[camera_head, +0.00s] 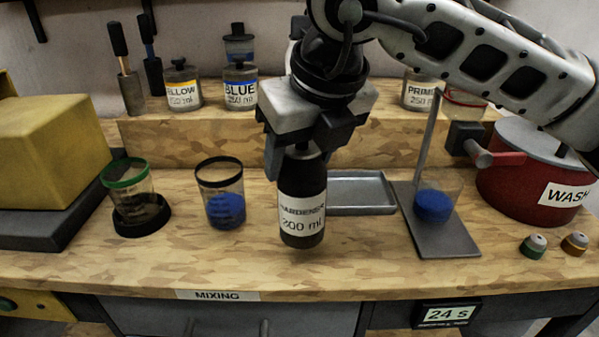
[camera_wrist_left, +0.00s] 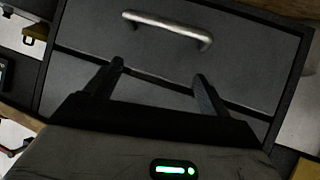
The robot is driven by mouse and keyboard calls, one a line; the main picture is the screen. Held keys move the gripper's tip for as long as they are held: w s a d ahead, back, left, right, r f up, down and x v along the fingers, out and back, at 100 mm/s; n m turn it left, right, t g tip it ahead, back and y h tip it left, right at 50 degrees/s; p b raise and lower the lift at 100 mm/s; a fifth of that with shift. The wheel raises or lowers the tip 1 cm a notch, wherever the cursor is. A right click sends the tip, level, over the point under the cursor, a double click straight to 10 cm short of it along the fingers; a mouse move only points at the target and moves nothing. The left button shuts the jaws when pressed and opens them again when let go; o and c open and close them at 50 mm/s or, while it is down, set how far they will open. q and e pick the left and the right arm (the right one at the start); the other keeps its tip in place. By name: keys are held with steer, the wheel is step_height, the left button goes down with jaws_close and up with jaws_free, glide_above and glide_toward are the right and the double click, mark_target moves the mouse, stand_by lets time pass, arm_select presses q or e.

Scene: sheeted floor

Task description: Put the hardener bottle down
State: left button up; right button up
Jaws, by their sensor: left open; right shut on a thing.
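The hardener bottle (camera_head: 302,205) is dark with a white label reading HARDENER 200 ml. It is upright in the head view, over the front middle of the bench. My right gripper (camera_head: 300,150) is shut on its top from above. I cannot tell whether the bottle's base touches the bench. My left gripper (camera_wrist_left: 158,85) is open and empty in the left wrist view, in front of a grey drawer with a metal handle (camera_wrist_left: 168,27). My left gripper is not in the head view.
Left of the bottle stand a cup of blue liquid (camera_head: 225,208) and a green-rimmed cup (camera_head: 130,185). Behind it is a grey metal tray (camera_head: 362,192). To the right are a stand (camera_head: 445,238) with a blue-filled cup and a red wash pot (camera_head: 520,185). The bench front around the bottle is clear.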

steer(key=shift+w+f, duration=0.3)
steer(key=shift+a+f, duration=0.1)
steer(key=shift+f, duration=1.5)
steer(key=shift+f, duration=0.25)
steer(key=o, duration=1.7)
steer(key=shift+r, duration=0.1)
steer(key=shift+r, duration=0.3)
steer(key=v, duration=1.1)
steer(key=shift+s+r, duration=0.1)
steer(key=shift+r, duration=0.2)
